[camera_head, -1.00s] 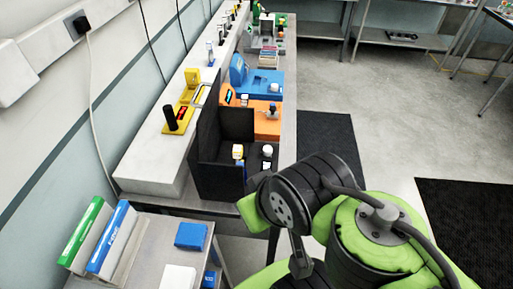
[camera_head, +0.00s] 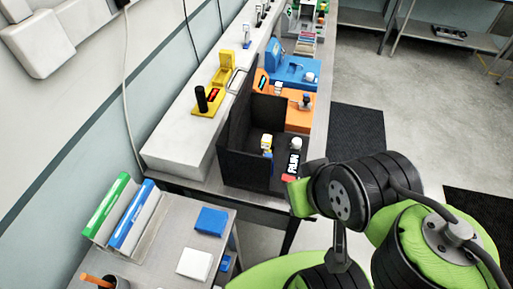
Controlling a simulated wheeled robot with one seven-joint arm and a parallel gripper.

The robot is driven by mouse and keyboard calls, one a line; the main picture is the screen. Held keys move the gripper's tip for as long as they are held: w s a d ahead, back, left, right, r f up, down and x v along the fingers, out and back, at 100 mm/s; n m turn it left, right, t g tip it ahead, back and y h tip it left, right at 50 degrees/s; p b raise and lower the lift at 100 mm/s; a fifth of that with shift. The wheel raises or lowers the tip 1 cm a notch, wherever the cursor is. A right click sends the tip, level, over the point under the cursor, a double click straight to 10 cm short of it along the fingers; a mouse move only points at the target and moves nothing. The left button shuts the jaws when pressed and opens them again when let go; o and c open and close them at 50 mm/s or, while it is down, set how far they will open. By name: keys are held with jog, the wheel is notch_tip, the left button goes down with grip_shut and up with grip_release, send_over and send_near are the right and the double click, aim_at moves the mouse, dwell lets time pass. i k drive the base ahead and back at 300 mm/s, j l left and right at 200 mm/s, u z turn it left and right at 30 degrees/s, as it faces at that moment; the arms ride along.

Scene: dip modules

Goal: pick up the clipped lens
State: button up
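I cannot make out a clipped lens for certain in the head view. A black open-topped box (camera_head: 240,158) stands on the bench and holds a small yellow-and-white item (camera_head: 267,143) and a dark upright item with a white round top (camera_head: 295,144). I cannot tell whether either is the lens. My green and black arm fills the lower right, with one joint just right of the box. My gripper's fingers do not show.
A white ledge (camera_head: 185,145) runs along the wall with a yellow stand (camera_head: 224,72). Orange and blue modules stand behind the box. A near grey table holds binders (camera_head: 132,217), a blue block (camera_head: 211,221) and a white block (camera_head: 195,263). Open floor lies right.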

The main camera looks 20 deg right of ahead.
aim_at(266, 140)
jog(key=z, duration=0.5)
jog(key=l+u, duration=0.3)
jog(key=u, duration=0.15)
jog(key=l+u, duration=0.3)
jog(key=u, duration=0.15)
jog(key=k+l+u, duration=0.15)
jog(key=u, duration=0.3)
jog(key=k+l+u, duration=0.15)
jog(key=l+u, duration=0.55)
jog(key=u, duration=0.2)
jog(key=l+u, duration=0.25)
jog(key=u, duration=0.15)
jog(key=l+u, duration=0.25)
jog(key=u, duration=0.2)
